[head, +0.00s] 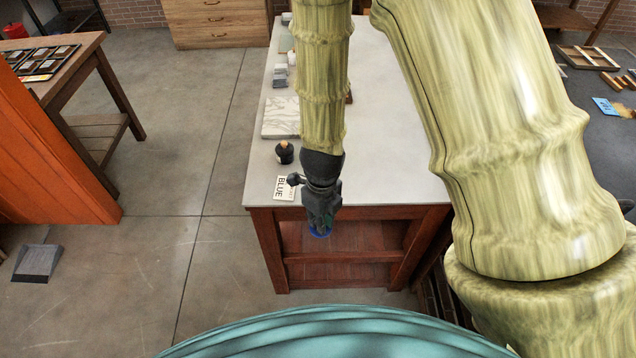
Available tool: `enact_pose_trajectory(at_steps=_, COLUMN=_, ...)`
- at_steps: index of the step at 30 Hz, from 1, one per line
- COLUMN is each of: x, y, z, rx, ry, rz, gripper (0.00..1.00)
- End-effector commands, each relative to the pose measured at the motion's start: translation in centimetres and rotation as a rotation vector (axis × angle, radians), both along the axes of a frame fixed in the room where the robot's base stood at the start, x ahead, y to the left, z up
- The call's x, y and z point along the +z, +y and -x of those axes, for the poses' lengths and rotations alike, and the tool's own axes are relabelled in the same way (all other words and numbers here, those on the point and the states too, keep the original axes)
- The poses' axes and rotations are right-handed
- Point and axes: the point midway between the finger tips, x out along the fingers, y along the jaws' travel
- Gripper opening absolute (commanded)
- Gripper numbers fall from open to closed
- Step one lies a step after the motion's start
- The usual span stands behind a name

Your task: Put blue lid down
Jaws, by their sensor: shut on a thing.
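My gripper (322,222) points downward in front of the near edge of the white-topped table. It is shut on a small blue thing, likely the blue lid (319,234), of which only a sliver shows below the fingers. The lid hangs in the air off the table, seen against the red-brown lower shelf. A white card (284,189) with the word BLUE lies on the table's near left corner, just left of my gripper. The fingers hide most of the lid.
The table (390,150) has bare room right of my forearm. A small dark round jar (284,152) stands behind the card, and a pale patterned slab (281,117) lies farther back. An orange panel (50,160) and a wooden table (75,60) stand at left, with open floor between.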

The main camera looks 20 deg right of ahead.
Motion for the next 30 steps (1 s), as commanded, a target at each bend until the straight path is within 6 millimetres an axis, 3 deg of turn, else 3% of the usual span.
enact_pose_trajectory(at_steps=5, x=0.1, y=-0.4, z=-2.1, rx=-0.014, ry=-0.002, rz=0.001, gripper=0.0)
enact_pose_trajectory(at_steps=22, x=-0.9, y=-3.7, z=-12.9, rx=-0.013, ry=-0.001, rz=0.0, gripper=0.0)
enact_pose_trajectory(at_steps=30, x=-1.5, y=-4.4, z=-15.2, rx=-0.014, ry=0.0, rz=0.0, gripper=0.0)
